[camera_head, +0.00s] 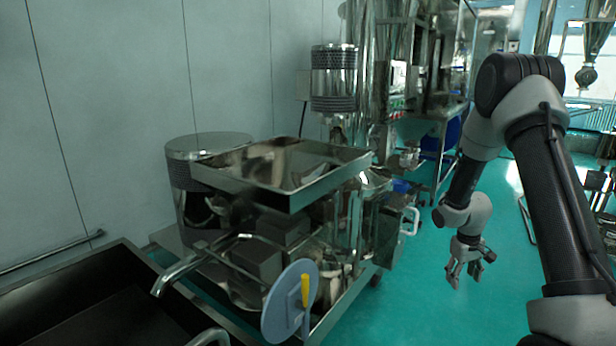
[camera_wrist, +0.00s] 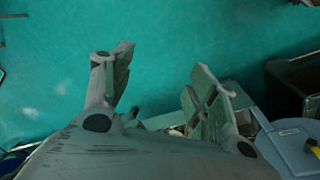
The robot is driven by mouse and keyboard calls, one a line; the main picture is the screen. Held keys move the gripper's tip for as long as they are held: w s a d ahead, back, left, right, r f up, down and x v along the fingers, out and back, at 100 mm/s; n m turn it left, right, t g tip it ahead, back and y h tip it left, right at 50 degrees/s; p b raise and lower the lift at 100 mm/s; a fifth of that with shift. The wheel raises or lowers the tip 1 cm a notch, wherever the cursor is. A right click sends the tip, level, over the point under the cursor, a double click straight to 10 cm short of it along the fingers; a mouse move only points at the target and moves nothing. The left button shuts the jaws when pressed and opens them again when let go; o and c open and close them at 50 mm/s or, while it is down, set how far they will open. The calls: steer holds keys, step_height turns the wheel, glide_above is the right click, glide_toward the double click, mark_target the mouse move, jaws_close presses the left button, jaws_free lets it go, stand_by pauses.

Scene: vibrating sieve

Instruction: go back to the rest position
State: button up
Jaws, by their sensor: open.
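My gripper (camera_head: 467,274) hangs from my arm on the right side of the head view, fingers pointing down over the green floor. Its fingers are apart and nothing is between them. The wrist view shows the two open fingers (camera_wrist: 155,88) above bare floor. The vibrating sieve machine, with its square metal tray (camera_head: 325,165) on top, stands to the left of my gripper, apart from it.
A round grey disc with a yellow handle (camera_head: 283,308) is at the machine's front; it also shows in the wrist view (camera_wrist: 282,140). A dark sink-like basin (camera_head: 95,308) is at the lower left. Steel equipment (camera_head: 420,100) stands behind. Green floor (camera_head: 425,305) is clear around my gripper.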

steer(key=s+a+r+t, duration=0.1)
steer(key=s+a+r, duration=0.2)
steer(key=s+r, duration=0.7)
steer(key=s+a+r+m+t+y, duration=0.1)
steer(key=s+a+r, duration=0.3)
steer(key=s+r, duration=0.7)
steer(key=s+a+r+m+t, duration=0.1)
steer(key=s+a+r, duration=0.3)
steer(key=s+r, duration=0.6)
step_height(320, 180, up, 3)
steer(key=shift+s+r+t+y, duration=0.1)
steer(key=shift+s+t+y, duration=0.15)
steer(key=shift+t+y, duration=0.15)
steer(key=shift+c, duration=0.4)
